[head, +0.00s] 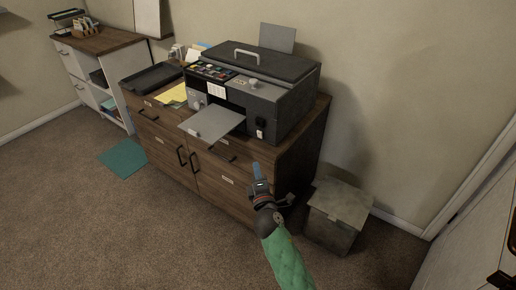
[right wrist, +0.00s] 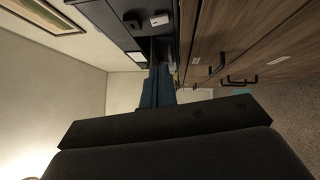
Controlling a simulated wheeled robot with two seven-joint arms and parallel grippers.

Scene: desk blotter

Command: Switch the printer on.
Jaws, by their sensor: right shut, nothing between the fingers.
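The dark grey printer (head: 282,101) stands on a wooden cabinet (head: 222,178), with coloured buttons (head: 212,70) on its top front panel and a paper tray (head: 212,122) sticking out. A black fitting (head: 261,123) with a small white piece below it sits on its front, right of the tray; I cannot tell for certain that it is the power switch. My right gripper (head: 259,171) is shut and empty, in front of the cabinet and below that fitting, apart from the printer. In the right wrist view its blue fingers (right wrist: 157,88) point toward the printer's dark front. My left gripper is not in view.
A black tray (head: 151,78) and yellow paper (head: 173,95) lie left of the printer. A grey lidded bin (head: 335,214) stands on the floor right of the cabinet. A white shelf unit (head: 92,68) is at the far left. Open carpet lies in front.

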